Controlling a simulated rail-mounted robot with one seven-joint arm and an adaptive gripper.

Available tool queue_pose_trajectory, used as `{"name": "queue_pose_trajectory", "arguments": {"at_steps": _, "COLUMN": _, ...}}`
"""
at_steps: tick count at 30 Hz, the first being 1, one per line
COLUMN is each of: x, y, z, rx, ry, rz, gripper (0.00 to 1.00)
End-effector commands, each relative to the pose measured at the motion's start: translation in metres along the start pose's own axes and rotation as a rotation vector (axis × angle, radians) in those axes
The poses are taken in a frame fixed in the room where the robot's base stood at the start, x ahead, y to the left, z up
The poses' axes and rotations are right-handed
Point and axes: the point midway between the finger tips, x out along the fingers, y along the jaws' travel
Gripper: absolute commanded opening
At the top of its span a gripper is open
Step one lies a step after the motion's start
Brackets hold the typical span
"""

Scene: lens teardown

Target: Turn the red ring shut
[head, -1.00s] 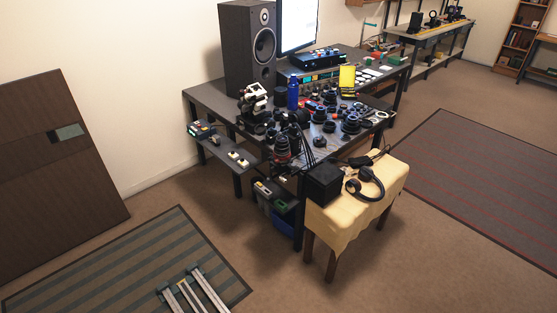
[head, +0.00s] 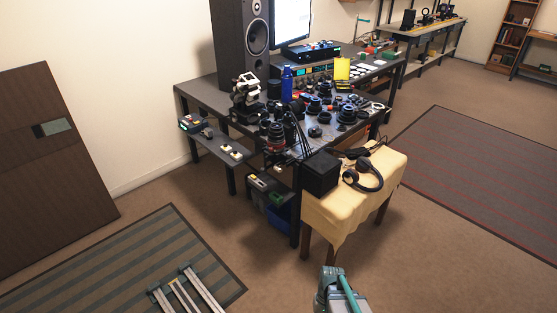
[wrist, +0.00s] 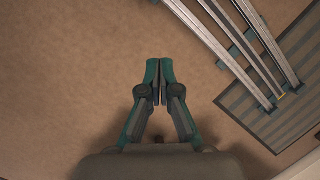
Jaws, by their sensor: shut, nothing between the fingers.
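A dark lens-like assembly with a reddish band (head: 275,135) stands at the near edge of the cluttered dark workbench (head: 196,90) in the head view. It is too small there to tell whether this band is the red ring or how it is turned. My gripper (wrist: 159,98) shows in the wrist view with its two teal and grey fingers together and nothing between them. It points at bare brown floor, well away from the bench. Part of my arm shows at the bottom of the head view.
A yellow-draped table (head: 343,211) with a black box (head: 320,172) and headphones (head: 364,175) stands before the bench. A low side shelf (head: 222,150) juts out left. My rails lie over a striped rug (head: 110,262). Brown floor is open between them.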

Motion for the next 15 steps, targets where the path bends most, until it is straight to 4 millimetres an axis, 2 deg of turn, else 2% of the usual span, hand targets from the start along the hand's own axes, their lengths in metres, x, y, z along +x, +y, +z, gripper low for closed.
{"name": "queue_pose_trajectory", "arguments": {"at_steps": 1, "x": 0.000, "y": -0.002, "z": -0.025, "rx": 0.002, "ry": 0.034, "rz": -0.025, "gripper": 0.00}}
{"name": "queue_pose_trajectory", "arguments": {"at_steps": 8, "x": -0.040, "y": -0.017, "z": -0.107, "rx": -0.034, "ry": 0.183, "rz": -0.154, "gripper": 0.00}}
{"name": "queue_pose_trajectory", "arguments": {"at_steps": 15, "x": -0.101, "y": -0.033, "z": -0.186, "rx": -0.122, "ry": 0.360, "rz": -0.289, "gripper": 0.00}}
